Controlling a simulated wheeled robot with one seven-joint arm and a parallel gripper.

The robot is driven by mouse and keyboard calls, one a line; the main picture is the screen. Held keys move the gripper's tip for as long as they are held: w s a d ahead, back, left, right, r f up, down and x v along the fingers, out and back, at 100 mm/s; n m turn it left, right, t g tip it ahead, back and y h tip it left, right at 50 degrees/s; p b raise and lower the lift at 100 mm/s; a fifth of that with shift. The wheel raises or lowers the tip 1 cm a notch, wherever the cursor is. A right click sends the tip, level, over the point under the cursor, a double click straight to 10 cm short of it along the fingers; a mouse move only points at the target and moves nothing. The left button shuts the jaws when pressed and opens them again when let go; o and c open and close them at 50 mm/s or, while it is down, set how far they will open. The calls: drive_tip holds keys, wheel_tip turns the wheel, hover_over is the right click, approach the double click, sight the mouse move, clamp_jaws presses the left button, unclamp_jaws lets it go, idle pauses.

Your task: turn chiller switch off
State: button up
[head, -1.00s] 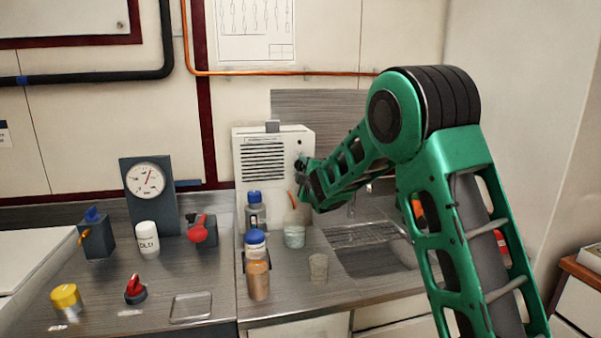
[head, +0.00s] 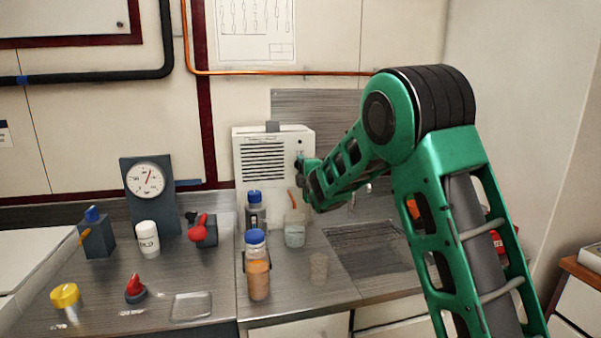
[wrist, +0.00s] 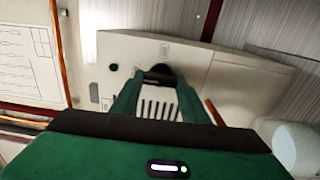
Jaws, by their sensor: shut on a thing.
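The chiller (head: 264,177) is a white box with a slotted vent, standing on the counter against the back wall. In the head view my gripper (head: 301,170) is at the upper right of its front face, and the fingers cover the switch there. In the wrist view the chiller (wrist: 222,85) lies sideways. The black chiller switch (wrist: 160,73) sits on its face between the tips of my green fingers, and my gripper (wrist: 158,82) is shut on it. The switch is partly hidden and dark, so its exact position is hard to read.
Blue-capped bottles (head: 257,268) and a clear flask (head: 294,234) stand in front of the chiller. A sink (head: 372,250) is to the right. A gauge (head: 146,180), a red-knobbed valve (head: 203,231) and a white bottle (head: 148,239) stand to the left.

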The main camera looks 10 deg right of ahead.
drive_tip(key=o, duration=1.1)
drive_tip(key=shift+a+f, duration=0.3)
drive_tip(key=shift+c, duration=0.2)
drive_tip(key=shift+d+r, duration=0.1)
drive_tip(key=s, duration=1)
drive_tip(key=shift+s, duration=0.4)
